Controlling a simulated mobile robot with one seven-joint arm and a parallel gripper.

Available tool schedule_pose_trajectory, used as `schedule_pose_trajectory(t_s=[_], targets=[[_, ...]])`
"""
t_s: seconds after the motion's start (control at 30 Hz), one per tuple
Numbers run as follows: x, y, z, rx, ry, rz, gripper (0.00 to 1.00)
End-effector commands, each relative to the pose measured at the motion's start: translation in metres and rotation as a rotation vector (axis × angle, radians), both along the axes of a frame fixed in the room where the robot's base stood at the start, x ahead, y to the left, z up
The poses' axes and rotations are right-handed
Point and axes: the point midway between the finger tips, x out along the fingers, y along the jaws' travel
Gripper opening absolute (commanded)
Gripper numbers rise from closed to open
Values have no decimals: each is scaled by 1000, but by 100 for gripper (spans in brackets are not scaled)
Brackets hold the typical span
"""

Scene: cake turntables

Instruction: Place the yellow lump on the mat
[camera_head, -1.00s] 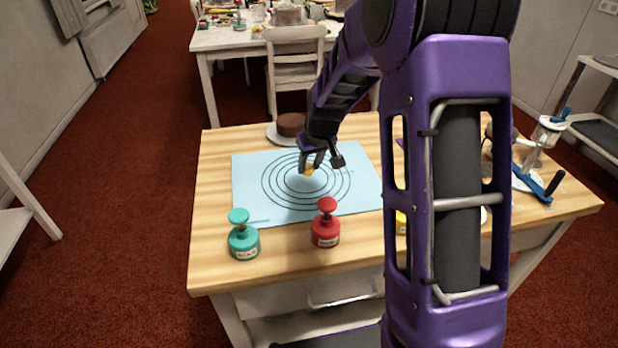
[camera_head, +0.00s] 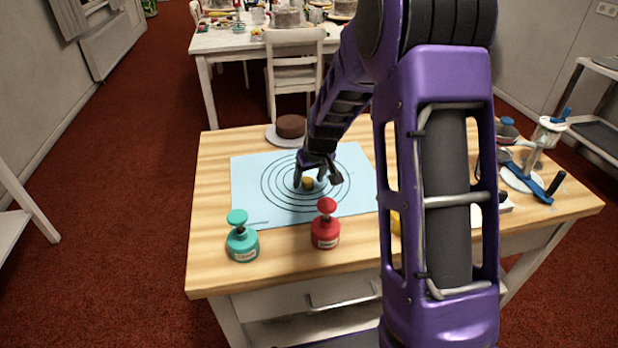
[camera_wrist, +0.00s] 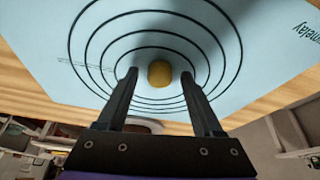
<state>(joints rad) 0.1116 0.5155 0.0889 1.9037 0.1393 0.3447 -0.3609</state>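The yellow lump (camera_head: 308,183) is at the middle of the rings on the light blue mat (camera_head: 250,185). In the wrist view the lump (camera_wrist: 160,73) lies between the two fingers, with a visible gap on each side. My gripper (camera_head: 309,181) is open around the lump, low over the mat; in the wrist view its fingers (camera_wrist: 160,75) stand apart on either side. The lump appears to rest on the mat (camera_wrist: 75,70), though its underside is hidden.
A teal stamp-like bottle (camera_head: 242,240) and a red one (camera_head: 326,228) stand at the table's front. A brown cake (camera_head: 291,126) sits on a plate behind the mat. A blue-handled tool (camera_head: 530,180) lies at the right. The wooden table's (camera_head: 215,275) front left is clear.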

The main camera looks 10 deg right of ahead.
Motion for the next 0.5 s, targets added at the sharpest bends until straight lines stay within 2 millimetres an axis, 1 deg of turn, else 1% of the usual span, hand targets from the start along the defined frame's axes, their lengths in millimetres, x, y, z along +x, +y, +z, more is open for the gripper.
schedule_pose_trajectory(t_s=[0.17,0.27,0.37,0.5], targets=[[0,0,2,0,0,0,68],[-2,-1,9,0,-1,0,68],[-7,-2,25,0,-4,0,68],[-19,-5,54,-1,-4,-2,68]])
